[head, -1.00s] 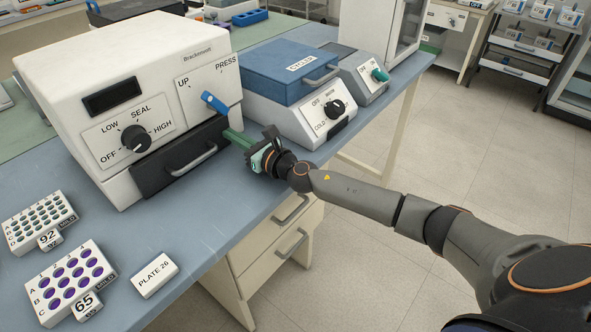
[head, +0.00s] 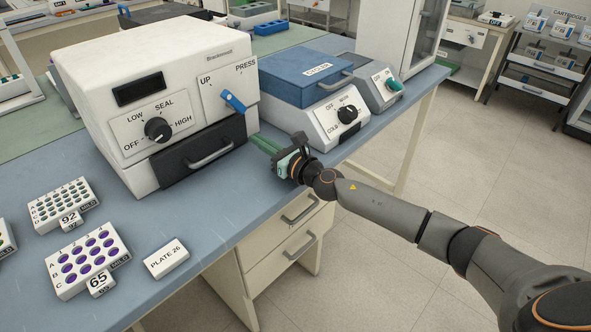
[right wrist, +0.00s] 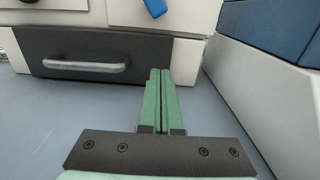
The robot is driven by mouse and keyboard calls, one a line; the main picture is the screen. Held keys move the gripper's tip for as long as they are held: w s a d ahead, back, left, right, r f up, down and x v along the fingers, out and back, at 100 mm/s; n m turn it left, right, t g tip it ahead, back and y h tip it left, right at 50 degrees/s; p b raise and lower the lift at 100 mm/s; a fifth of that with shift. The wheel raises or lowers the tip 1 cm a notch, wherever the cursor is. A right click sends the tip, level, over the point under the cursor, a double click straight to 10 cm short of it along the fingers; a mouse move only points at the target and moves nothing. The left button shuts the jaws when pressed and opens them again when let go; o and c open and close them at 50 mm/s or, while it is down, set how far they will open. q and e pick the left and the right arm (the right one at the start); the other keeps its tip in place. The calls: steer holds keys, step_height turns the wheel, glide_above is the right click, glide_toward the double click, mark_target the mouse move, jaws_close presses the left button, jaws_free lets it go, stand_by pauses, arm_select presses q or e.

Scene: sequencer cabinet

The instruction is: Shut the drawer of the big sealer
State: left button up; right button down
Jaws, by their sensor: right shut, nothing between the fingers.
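The big sealer (head: 180,75) is the large white box on the bench at the left. Its dark drawer front (head: 172,173) with a silver handle (head: 210,155) sits low in its face and looks nearly flush; I cannot tell if a small gap is left. My right gripper (head: 262,144) is shut and empty just off the drawer's right end, low over the bench. In the right wrist view, the green fingers (right wrist: 160,100) point toward the right end of the drawer front (right wrist: 60,53). My left gripper is not in view.
A blue-lidded white unit (head: 305,75) stands close right of the sealer, beside my right gripper. Sample racks (head: 90,262) and a PLATE 26 block (head: 166,258) lie at the front left. The bench in front of the drawer is mostly clear.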

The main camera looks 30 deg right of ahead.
steer(key=v, duration=0.9)
steer(key=shift+s+d, duration=0.2)
steer(key=shift+s, duration=0.1)
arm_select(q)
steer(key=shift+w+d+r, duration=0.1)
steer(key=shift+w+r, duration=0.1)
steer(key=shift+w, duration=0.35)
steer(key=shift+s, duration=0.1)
arm_select(e)
steer(key=shift+s+f, duration=0.1)
steer(key=shift+s, duration=0.05)
